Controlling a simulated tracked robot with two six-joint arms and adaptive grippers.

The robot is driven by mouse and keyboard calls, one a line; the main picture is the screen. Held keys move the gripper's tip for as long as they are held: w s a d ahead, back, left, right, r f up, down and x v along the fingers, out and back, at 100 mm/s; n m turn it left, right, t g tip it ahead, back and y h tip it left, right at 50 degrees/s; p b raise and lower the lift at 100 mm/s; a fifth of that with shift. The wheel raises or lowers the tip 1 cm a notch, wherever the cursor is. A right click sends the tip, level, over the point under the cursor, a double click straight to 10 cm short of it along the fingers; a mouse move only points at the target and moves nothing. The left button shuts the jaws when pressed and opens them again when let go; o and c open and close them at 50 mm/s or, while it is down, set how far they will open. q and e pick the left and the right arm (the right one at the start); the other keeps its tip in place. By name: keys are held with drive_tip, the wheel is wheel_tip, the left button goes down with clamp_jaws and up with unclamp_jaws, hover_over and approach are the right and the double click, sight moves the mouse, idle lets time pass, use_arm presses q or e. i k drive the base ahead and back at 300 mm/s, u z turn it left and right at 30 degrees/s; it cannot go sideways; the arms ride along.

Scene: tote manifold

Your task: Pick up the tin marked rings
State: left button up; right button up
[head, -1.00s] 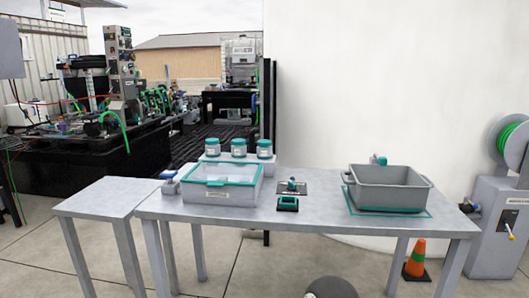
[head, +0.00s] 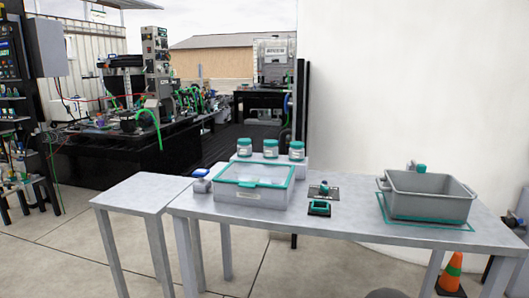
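Three small tins with teal lids stand in a row on a light raised block behind the clear-lidded box: the left tin (head: 244,148), the middle tin (head: 270,149) and the right tin (head: 297,151). Each has a pale label, but the writing is too small to read, so I cannot tell which is marked rings. All three are upright and appear apart from each other. Neither of my grippers is in the head view.
The grey table (head: 345,220) holds a teal-rimmed box (head: 253,198), a small teal-and-black item (head: 319,208) and a grey tote (head: 428,202) on a teal outline. A lower side table (head: 143,193) is bare. An orange cone (head: 452,272) stands at right.

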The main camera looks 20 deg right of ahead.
sight(270, 153)
drive_tip(key=i, duration=0.9)
drive_tip(key=z, duration=0.05)
